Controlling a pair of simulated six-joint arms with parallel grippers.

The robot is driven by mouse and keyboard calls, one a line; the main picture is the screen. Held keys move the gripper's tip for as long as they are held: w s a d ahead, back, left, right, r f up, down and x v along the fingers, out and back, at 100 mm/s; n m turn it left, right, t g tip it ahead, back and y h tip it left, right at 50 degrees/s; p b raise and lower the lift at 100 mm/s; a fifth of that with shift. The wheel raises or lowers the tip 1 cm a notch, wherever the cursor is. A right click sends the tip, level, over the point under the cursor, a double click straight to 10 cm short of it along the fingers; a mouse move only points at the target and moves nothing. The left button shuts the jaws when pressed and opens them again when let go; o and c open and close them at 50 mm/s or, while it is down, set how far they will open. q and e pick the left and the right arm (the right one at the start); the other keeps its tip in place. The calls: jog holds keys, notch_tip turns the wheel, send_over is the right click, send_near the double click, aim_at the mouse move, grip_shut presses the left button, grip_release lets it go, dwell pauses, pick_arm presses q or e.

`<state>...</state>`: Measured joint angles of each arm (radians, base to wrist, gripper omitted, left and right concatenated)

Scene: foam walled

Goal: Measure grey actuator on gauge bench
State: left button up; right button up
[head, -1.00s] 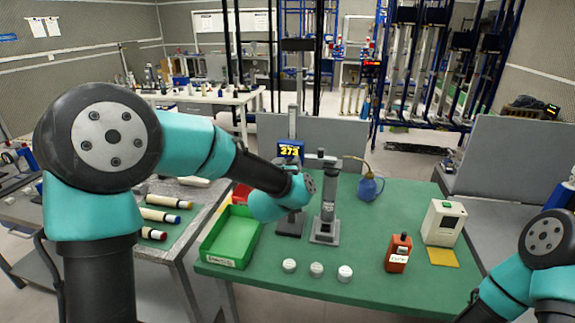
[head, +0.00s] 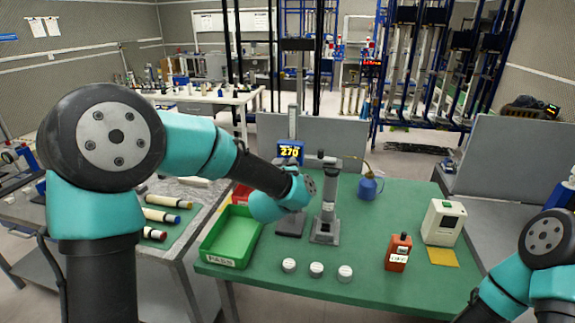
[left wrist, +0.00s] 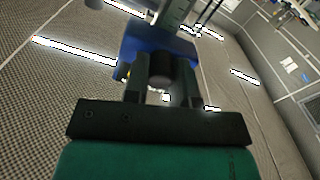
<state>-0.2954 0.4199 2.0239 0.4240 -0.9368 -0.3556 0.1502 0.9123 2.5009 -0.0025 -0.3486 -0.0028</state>
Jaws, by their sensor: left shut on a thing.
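The grey actuator (head: 329,200) stands upright on a small grey base on the green bench (head: 370,286). The gauge's blue display (head: 290,152) reads about 270, on a column behind my left wrist. A short gauge arm (head: 326,161) reaches right from it over the actuator's top; I cannot tell whether they touch. My left gripper (left wrist: 163,78) is shut on a black knob (left wrist: 160,66) in front of the blue gauge housing (left wrist: 130,45). In the head view my wrist hides the fingers. My right arm shows at lower right, its gripper out of view.
A green tray (head: 221,261) and a red tray (head: 241,193) are at left. White discs (head: 316,269) lie in front.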

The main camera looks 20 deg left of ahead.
pick_arm(q)
jog(key=o, duration=0.8)
jog(key=s, duration=1.7)
jog(key=shift+s+d, duration=0.2)
jog(key=shift+d, duration=0.2)
jog(key=shift+f, duration=0.1)
